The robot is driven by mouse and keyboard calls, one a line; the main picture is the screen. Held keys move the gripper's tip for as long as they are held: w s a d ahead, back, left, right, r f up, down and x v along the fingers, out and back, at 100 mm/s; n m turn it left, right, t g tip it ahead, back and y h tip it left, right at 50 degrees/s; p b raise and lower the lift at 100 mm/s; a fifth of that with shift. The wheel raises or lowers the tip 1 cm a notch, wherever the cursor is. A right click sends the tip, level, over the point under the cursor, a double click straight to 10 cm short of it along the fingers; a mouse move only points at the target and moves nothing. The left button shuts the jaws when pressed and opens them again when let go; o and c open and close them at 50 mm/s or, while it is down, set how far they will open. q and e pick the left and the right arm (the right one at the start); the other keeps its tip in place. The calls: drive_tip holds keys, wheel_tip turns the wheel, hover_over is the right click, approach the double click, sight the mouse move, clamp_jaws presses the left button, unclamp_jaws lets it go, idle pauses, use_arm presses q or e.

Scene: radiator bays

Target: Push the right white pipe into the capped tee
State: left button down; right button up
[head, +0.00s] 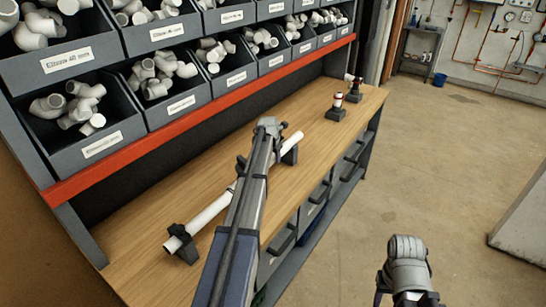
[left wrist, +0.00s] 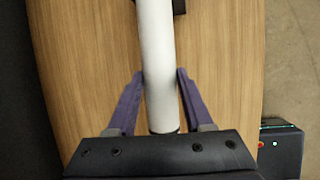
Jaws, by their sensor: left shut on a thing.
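The right white pipe (head: 292,139) lies along the bench, its far part resting on a dark holder (head: 290,154). My left arm crosses in front of its near part. In the left wrist view my left gripper (left wrist: 162,73) is shut on this pipe (left wrist: 155,40), a purple finger on each side near its dark-ringed end. A small white part, apparently the tee (head: 232,187), peeks out left of my arm; most of it is hidden, so I cannot tell how the pipe meets it. My right gripper (head: 408,297) is at the bottom right, away from the bench; its fingers are unclear.
Another white pipe (head: 208,215) lies to the left on a dark holder (head: 184,243). Bins of fittings (head: 100,145) and a red rail (head: 200,115) run along the back. Two dark stands with red-banded fittings (head: 336,110) are at the bench's far end. The floor (head: 450,160) is open.

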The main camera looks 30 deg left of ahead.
use_arm(q)
drive_tip(key=shift+s, duration=0.1)
drive_tip(key=s, duration=0.4)
drive_tip(key=shift+a, duration=0.15)
drive_tip(key=c, duration=0.7)
unclamp_jaws()
drive_tip(key=shift+c, duration=0.2)
drive_tip(key=o, duration=0.4)
drive_tip(key=shift+w, duration=0.1)
drive_tip(key=shift+s+r+p, duration=0.2)
drive_tip(key=shift+r+p, duration=0.5)
drive_tip(key=p+v, duration=0.5)
drive_tip(key=v, duration=0.1)
drive_tip(key=shift+s+r+p, duration=0.15)
drive_tip(key=shift+s+p, duration=0.05)
drive_tip(key=shift+p, duration=0.15)
